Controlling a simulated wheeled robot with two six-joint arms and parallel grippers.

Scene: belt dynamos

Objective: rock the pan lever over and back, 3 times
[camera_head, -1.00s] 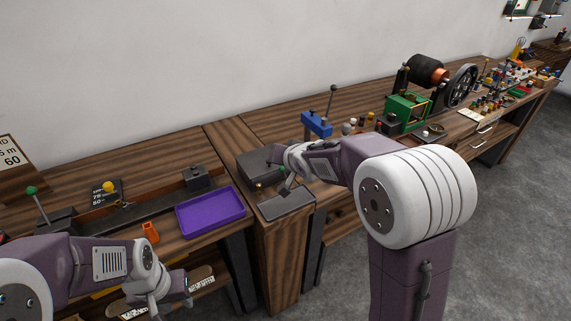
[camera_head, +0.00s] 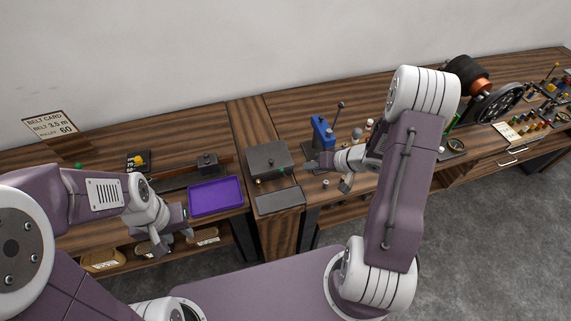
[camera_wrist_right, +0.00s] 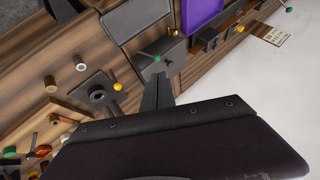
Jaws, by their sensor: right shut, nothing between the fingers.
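A dark box (camera_head: 268,157) stands on the bench in the middle of the head view, with a flat dark pan (camera_head: 279,200) in front of it. A short lever with a green knob (camera_wrist_right: 157,58) shows beside the box in the right wrist view; I take it as the pan lever. My right gripper (camera_head: 314,165) is shut and empty, just right of the box. In the right wrist view its fingers (camera_wrist_right: 158,92) point towards the box, near the green knob; contact cannot be told. My left gripper (camera_head: 176,235) hangs at the bench's front edge, its jaw state unclear.
A purple tray (camera_head: 215,196) lies left of the box. A blue device (camera_head: 322,132) with an upright lever stands close behind my right gripper. A yellow-knobbed lever (camera_wrist_right: 117,86) is close by in the right wrist view. A flywheel machine (camera_head: 492,102) stands far right.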

